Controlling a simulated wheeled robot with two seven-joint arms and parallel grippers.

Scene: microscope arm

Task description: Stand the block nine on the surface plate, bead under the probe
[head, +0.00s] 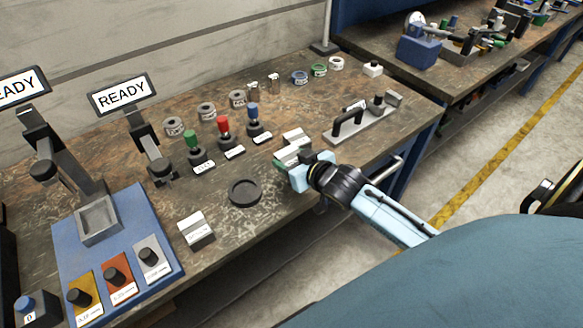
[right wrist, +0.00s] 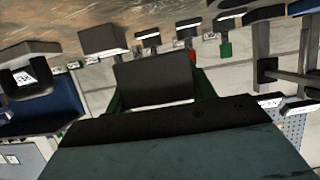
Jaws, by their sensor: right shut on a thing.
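A blue base (head: 70,243) at the left carries a square grey plate (head: 98,233) with a raised rim. A dark probe head (head: 44,171) hangs from a stand above its back edge. I cannot make out a bead. My left gripper is not in view.
A second stand (head: 139,129) has a READY screen. Green, red and blue-handled tools (head: 223,128) stand behind a black disc (head: 245,192). A pale block (head: 196,230) stands left of the disc, another (head: 297,138) behind my gripper. A black-handled fixture (head: 350,122) is to the right.

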